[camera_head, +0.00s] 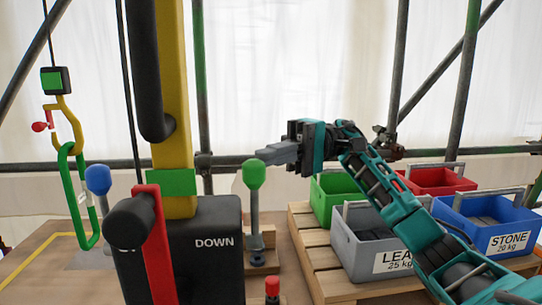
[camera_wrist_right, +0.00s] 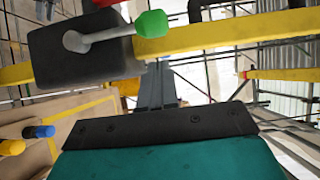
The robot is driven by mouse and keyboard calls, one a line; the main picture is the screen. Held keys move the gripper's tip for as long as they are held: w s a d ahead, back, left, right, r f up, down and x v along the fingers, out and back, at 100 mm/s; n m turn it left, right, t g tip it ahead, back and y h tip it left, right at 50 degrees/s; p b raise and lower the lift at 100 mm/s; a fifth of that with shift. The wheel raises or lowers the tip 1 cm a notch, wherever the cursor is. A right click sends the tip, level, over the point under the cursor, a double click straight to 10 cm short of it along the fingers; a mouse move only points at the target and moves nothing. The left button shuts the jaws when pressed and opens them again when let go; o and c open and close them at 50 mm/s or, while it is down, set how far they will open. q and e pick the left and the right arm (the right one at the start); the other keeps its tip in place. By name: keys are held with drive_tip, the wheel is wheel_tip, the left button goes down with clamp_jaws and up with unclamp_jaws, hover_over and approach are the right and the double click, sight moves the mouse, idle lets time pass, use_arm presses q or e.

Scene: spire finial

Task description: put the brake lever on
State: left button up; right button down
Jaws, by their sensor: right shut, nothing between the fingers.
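No part is labelled as the brake lever, so I cannot tell which it is. In the head view a green-knobbed lever (camera_head: 254,176) stands upright on a wooden block, and a blue-knobbed lever (camera_head: 98,181) stands at the left. A red arm with a black grip (camera_head: 159,245) is in front of a black housing (camera_head: 215,270) marked DOWN. My right gripper (camera_head: 272,156) is shut and empty, pointing left, close above the green knob in the picture. The wrist view shows its fingers (camera_wrist_right: 156,88) and a green-ended grey lever (camera_wrist_right: 118,32) on a black box. My left gripper is not in view.
A yellow mast (camera_head: 176,90) rises from the housing. A hook with a green link (camera_head: 75,190) hangs at the left. Green, red, grey and blue crates (camera_head: 353,251) of weights stand on a pallet at the right. Scaffold poles (camera_head: 400,70) stand behind.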

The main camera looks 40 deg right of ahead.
sight(254, 204)
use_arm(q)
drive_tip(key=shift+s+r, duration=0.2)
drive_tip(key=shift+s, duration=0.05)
use_arm(e)
drive_tip(key=shift+s+a, duration=0.95)
drive_tip(key=shift+s, duration=0.25)
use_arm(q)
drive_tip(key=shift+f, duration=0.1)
use_arm(e)
drive_tip(key=shift+a, duration=0.1)
